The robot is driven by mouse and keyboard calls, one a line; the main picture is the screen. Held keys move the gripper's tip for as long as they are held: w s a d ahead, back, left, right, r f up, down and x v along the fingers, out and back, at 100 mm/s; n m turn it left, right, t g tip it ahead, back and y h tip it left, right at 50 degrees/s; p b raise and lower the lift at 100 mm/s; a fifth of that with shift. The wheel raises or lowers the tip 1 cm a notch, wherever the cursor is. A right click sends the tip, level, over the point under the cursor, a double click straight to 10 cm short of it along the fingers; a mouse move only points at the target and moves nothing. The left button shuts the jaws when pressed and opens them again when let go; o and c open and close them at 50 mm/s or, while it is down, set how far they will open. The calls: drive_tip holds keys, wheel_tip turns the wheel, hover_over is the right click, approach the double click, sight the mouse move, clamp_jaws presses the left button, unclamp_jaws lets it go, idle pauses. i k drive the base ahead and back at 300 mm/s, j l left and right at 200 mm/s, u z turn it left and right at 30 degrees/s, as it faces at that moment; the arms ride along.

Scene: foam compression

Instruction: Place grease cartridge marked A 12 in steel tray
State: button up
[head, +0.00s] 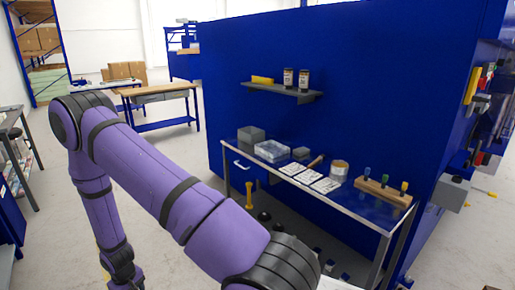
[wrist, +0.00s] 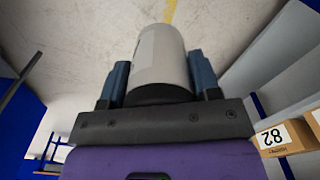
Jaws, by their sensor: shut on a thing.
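My gripper (wrist: 159,76) is shut on a pale grey cylinder with a dark end, which looks like the grease cartridge (wrist: 163,55). Its blue fingers press on both sides. Part of a label edge shows on its left side, but I cannot read any mark. Concrete floor lies behind it in the wrist view. In the head view my arm folds down at the left, and the gripper and cartridge are not visible there. A shallow light grey tray-like container (head: 272,151) is on the workbench; I cannot tell for sure whether it is the steel tray.
The workbench (head: 345,207) also bears grey boxes (head: 251,134), white cards (head: 309,176), a tin (head: 339,170) and a screwdriver rack (head: 383,190). A wall shelf (head: 283,92) with two jars hangs above. Open floor lies left.

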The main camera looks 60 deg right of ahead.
sight(272, 152)
drive_tip(key=i+l, duration=0.15)
drive_tip(key=i, duration=0.35)
drive_tip(key=i+l, duration=0.15)
drive_tip(key=i, duration=0.35)
drive_tip(key=i+l, duration=0.15)
drive_tip(key=i, duration=0.3)
drive_tip(key=i+z, duration=0.4)
drive_tip(key=i+j+z, duration=0.4)
drive_tip(key=i+l+z, duration=0.1)
drive_tip(key=z, duration=1.5)
